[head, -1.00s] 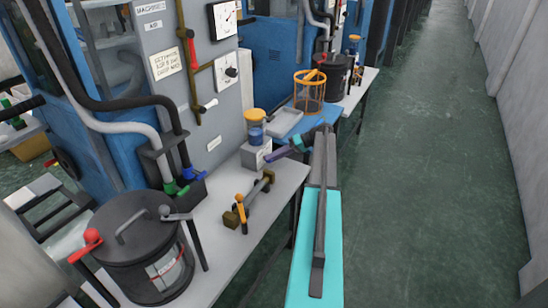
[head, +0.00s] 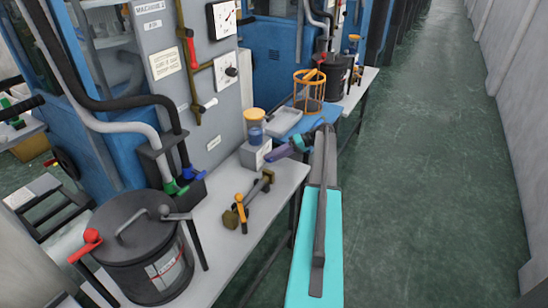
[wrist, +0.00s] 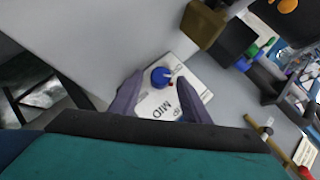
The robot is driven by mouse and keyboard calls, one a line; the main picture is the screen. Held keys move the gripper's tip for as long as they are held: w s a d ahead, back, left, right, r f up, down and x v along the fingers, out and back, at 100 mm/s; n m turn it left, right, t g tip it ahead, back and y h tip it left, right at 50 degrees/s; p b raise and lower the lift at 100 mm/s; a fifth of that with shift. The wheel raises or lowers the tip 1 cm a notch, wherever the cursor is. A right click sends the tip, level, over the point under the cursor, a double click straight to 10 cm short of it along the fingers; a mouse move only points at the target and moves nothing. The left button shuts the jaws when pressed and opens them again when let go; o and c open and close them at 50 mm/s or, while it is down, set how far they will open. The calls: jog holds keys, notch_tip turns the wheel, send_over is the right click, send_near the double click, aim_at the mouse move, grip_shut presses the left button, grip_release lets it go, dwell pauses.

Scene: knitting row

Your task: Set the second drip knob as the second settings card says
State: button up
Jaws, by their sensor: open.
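The drip knob (wrist: 160,77) is blue and round with a pale pointer, on a white plate (wrist: 192,84) lettered MID, in the wrist view. The pointer leans right; its exact setting is too small to read. My gripper (wrist: 160,90) is open, its two purple fingers apart on either side of the knob, not closed on it. In the head view my gripper (head: 270,155) is beside the grey box (head: 251,156) under an orange-capped jar with blue contents (head: 256,130). The knob cannot be made out there. A settings card (head: 165,62) hangs on the machine marked 2; its text is unreadable.
The grey table (head: 222,190) holds a brass-and-grey fitting with an orange handle (head: 241,208). A large black lidded pot (head: 140,250) stands at the near left. An orange mesh basket (head: 309,90) and pale tray (head: 284,122) lie beyond. The aisle floor at right is clear.

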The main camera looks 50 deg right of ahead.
jog(key=v, duration=0.5)
jog(key=shift+f+b, duration=0.1)
jog(key=shift+b, duration=0.3)
jog(key=shift+d+b, duration=0.15)
jog(key=shift+b, duration=0.35)
jog(key=shift+b+v, duration=0.75)
jog(key=shift+v, duration=0.3)
